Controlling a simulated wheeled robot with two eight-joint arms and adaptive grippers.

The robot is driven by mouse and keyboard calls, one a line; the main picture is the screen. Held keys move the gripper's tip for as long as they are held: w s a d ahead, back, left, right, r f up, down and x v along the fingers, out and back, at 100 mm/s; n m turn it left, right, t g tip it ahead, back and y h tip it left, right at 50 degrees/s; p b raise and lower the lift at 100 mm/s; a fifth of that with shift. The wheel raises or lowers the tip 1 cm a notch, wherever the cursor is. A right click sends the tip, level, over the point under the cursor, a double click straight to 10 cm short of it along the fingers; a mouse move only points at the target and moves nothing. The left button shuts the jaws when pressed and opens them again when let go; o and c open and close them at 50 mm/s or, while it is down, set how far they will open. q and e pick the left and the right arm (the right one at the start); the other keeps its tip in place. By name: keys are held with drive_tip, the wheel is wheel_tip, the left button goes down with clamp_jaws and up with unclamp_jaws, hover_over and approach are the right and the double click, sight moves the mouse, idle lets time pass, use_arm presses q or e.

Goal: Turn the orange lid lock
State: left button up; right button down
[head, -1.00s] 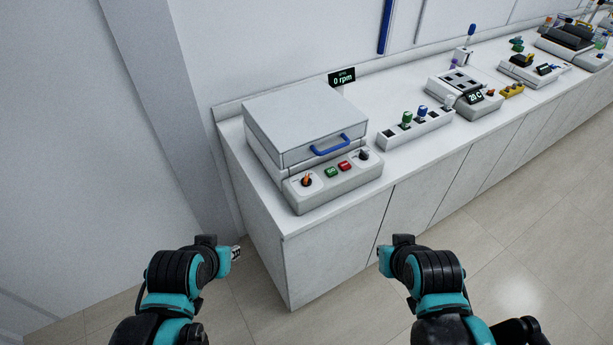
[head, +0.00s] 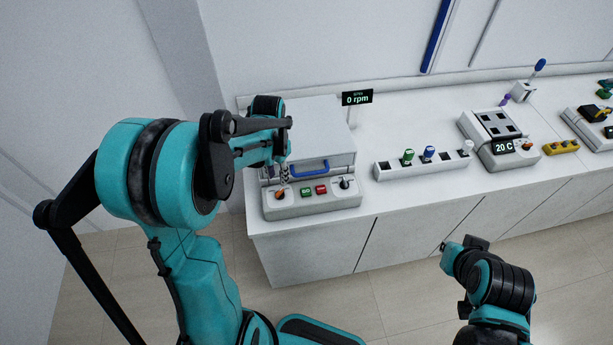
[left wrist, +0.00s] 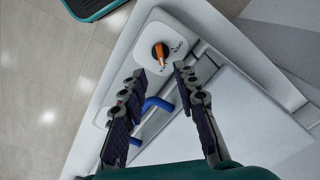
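The orange lid lock (head: 281,195) is a small knob on a white plate at the left of the centrifuge's front panel. In the left wrist view the orange lock (left wrist: 160,53) points slightly down and right, with dark lettering beside it. The centrifuge (head: 325,205) has a grey lid (head: 325,128) that looks closed, with a blue handle (head: 310,168). My left gripper (head: 284,177) is above the lock and its fingers are open. In the left wrist view the fingertips (left wrist: 159,75) are apart, just short of the lock, not touching it. My right gripper (head: 452,248) is away from the counter; its fingers are unclear.
Green and red buttons (head: 313,190) and a dark knob (head: 345,183) sit right of the lock. A display (head: 357,98) reads 0 rpm. A tube rack (head: 425,163) and a 20 C block (head: 500,135) stand further right. Bare counter (head: 400,115) lies behind the rack.

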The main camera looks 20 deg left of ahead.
sight(279, 191)
use_arm(q)
drive_tip(key=shift+w+f, duration=0.15)
drive_tip(key=shift+f, duration=0.05)
wheel_tip(279, 191, down, 8)
drive_tip(key=shift+a+r+b, duration=0.1)
drive_tip(key=shift+r+b, duration=0.05)
drive_tip(key=shift+b, duration=0.5)
clamp_jaws()
